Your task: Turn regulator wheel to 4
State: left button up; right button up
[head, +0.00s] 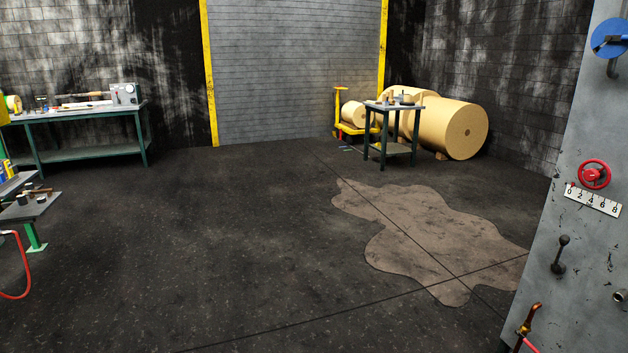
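A red regulator wheel (594,174) is mounted on the grey machine panel (560,215) at the right edge of the head view. A white scale plate (593,200) sits just below it, marked 0, 2, 4, 6, 8. The wheel's setting is too small to read. Neither of my grippers shows in this view.
The panel also carries a blue wheel (609,38), a black lever (561,255) and a brass-coloured handle (528,318). Workbenches stand at left, with a red hose (22,270). A small table (395,106) and paper rolls (452,127) stand at the back. The middle floor is clear, with a brown stain.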

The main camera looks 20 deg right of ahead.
aim_at(591, 175)
jog(key=z, duration=0.15)
jog(key=i, duration=2.3)
jog(key=z, duration=1.1)
jog(key=i, duration=1.5)
jog(key=z, duration=1.3)
